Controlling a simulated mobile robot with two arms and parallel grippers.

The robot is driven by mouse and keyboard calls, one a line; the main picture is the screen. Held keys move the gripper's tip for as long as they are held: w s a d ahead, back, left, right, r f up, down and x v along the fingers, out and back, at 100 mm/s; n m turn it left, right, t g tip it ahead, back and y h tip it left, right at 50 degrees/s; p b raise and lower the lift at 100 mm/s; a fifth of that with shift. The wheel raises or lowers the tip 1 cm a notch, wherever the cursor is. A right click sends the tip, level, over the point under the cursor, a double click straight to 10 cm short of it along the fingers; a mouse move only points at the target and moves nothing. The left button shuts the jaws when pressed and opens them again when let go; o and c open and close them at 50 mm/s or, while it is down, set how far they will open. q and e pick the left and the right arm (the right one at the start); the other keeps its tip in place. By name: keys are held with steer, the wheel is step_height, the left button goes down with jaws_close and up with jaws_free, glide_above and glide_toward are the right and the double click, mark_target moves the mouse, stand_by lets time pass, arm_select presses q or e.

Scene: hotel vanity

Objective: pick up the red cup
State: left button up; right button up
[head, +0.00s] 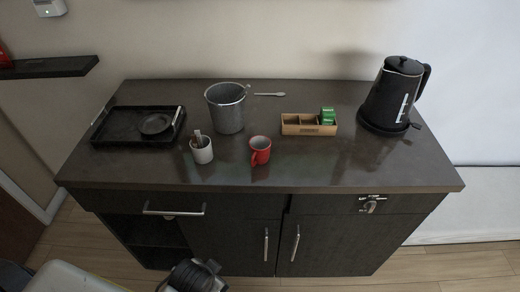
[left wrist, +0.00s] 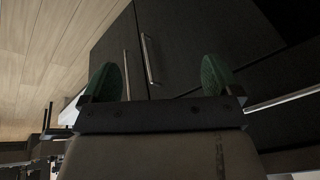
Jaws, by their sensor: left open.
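The red cup (head: 261,150) stands upright near the front middle of the dark counter (head: 330,172) in the head view, its handle toward the left. My left gripper shows in the left wrist view (left wrist: 160,80) with its two green fingertips wide apart and nothing between them. It faces the cabinet doors, below the counter top and away from the cup. In the head view a dark part of my left arm shows at the bottom edge. The red cup is not in the left wrist view. My right gripper is in neither view.
A white cup (head: 201,150) holding small items stands left of the red cup. A grey bucket (head: 228,110) is behind. A wooden box (head: 300,124) sits right, a black kettle (head: 392,95) far right, a black tray (head: 112,130) left. The counter's front strip is clear.

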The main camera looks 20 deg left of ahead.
arm_select(q)
steer(key=w+a+r+m+t+y, duration=0.25)
steer(key=w+r+m, duration=0.25)
steer(key=r, duration=0.4)
steer(key=m+t+h, duration=0.5)
steer(key=m+t, duration=0.7)
steer(key=m, duration=1.6)
glide_toward(256, 151)
steer(key=shift+g, duration=0.25)
steer(key=w, duration=0.1)
steer(key=w+p, duration=0.1)
steer(key=w, duration=0.3)
steer(key=shift+w+d+p, duration=0.25)
steer(key=shift+d+p, duration=0.1)
steer(key=shift+d, duration=0.05)
steer(key=shift+w+d+r+p, duration=0.1)
steer(key=shift+w+p, duration=0.1)
steer(key=shift+w, duration=1.15)
steer(key=shift+w+r+p, duration=0.1)
steer(key=shift+w+p, duration=0.1)
steer(key=shift+w, duration=1.1)
steer(key=shift+s, duration=0.1)
steer(key=shift+c, duration=0.5)
steer(key=c, duration=0.9)
